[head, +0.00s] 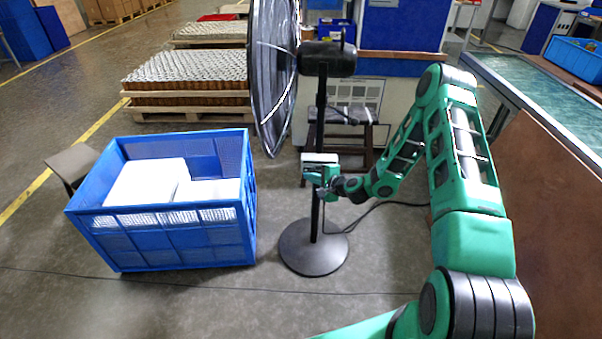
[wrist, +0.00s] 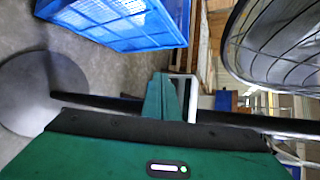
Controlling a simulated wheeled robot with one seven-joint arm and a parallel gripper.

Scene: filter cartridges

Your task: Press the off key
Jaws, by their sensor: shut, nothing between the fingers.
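A black pedestal fan stands ahead of me, with a round base (head: 313,247), a thin pole and a large caged head (head: 272,75). A small white-edged control box (head: 320,158) sits on the pole; it also shows in the wrist view (wrist: 192,103). My green gripper (head: 316,177) is shut and empty, right at the box. In the wrist view, my closed fingers (wrist: 160,98) overlap the box's left side. I cannot tell whether they touch it. The off key cannot be made out; the fingers and the viewing angle hide the box's face.
A blue crate (head: 180,247) with white boxes (head: 147,182) stands left of the fan. A black cable (head: 385,204) runs from the fan over the floor. A wooden stool (head: 350,117) is behind the pole. A brown panel (head: 540,215) and glass-topped table (head: 530,85) are at right.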

